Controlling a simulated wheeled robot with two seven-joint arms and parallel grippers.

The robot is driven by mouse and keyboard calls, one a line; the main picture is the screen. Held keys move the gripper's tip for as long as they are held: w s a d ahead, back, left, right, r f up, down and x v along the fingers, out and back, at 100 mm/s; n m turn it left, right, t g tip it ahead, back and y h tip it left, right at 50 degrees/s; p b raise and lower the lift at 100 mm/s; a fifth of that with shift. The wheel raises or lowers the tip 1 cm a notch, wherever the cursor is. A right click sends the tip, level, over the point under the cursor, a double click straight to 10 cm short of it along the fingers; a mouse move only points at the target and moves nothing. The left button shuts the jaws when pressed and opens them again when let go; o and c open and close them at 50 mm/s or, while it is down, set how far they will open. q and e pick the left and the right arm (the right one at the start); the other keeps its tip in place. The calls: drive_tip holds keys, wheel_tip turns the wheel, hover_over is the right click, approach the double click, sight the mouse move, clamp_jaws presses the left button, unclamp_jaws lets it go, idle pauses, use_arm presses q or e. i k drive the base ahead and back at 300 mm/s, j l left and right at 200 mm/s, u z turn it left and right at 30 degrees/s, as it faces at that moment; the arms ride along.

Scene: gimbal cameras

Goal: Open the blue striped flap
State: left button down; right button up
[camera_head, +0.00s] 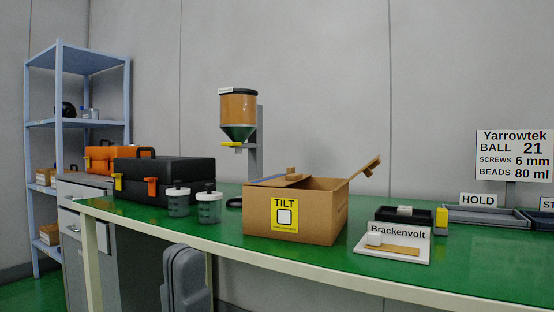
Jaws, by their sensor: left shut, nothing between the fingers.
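An open-topped cardboard box (327,208) with a yellow TILT label (284,216) stands on the green table. A flap with a blue stripe (267,180) lies nearly flat across the left part of its top, with a small brown tab (292,174) on it. Another flap (362,169) sticks up and outward at the right side, with its own tab. The box's inside is mostly hidden. My left gripper (184,283) shows low in front of the table edge, left of the box and apart from it; it is shut and empty. My right gripper is out of view.
Two lidded jars (209,208) and a black toolbox (165,181) stand left of the box. A hopper dispenser (238,115) rises behind. The Brackenvolt board (394,246), a black tray (390,214) and a grey tray (480,216) lie to the right. The table's front edge (250,256) is pale.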

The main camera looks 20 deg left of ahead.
sight(279, 180)
drive_tip(key=i+j, duration=0.4)
drive_tip(key=j, duration=0.25)
drive_tip(key=i+j, duration=0.15)
drive_tip(key=j, duration=0.15)
